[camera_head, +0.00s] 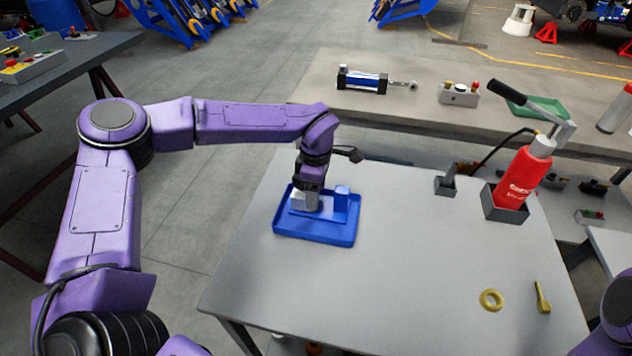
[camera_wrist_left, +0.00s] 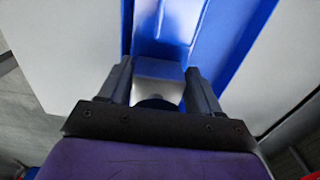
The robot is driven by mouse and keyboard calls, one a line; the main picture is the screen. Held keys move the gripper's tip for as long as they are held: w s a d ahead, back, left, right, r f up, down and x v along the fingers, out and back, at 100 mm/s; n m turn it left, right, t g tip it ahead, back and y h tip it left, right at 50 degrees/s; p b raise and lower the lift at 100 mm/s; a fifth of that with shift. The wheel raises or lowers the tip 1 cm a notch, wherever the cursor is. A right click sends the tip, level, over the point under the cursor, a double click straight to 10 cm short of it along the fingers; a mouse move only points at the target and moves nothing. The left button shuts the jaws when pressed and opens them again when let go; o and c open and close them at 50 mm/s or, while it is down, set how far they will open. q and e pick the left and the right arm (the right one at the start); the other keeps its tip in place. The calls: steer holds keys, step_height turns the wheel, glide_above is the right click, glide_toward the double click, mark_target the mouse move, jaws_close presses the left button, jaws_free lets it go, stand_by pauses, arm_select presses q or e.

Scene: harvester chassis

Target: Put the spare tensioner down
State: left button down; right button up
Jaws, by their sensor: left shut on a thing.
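My left gripper (camera_head: 309,188) points down over a blue tray (camera_head: 315,239) on the grey table. It is shut on a small silver-grey block, which I take to be the spare tensioner (camera_head: 304,202). In the left wrist view the tensioner (camera_wrist_left: 158,88) sits between the two dark fingers of the left gripper (camera_wrist_left: 160,88), with the blue tray (camera_wrist_left: 232,40) behind it. Whether the tensioner touches the tray floor cannot be told. A blue upright block (camera_head: 341,198) stands at the tray, just right of the gripper. My right gripper is not in view.
A red bottle-like pump (camera_head: 519,180) with a black-gripped lever stands in a dark holder at the back right. A yellow ring (camera_head: 491,299) and a yellow tool (camera_head: 541,297) lie at the front right. The table's middle is clear. A rear bench carries a blue cylinder (camera_head: 362,81).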

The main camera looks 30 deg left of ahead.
arm_select(q)
steer(key=shift+r, duration=0.1)
steer(key=shift+c, duration=1)
jaws_free()
step_height(320, 180, up, 12)
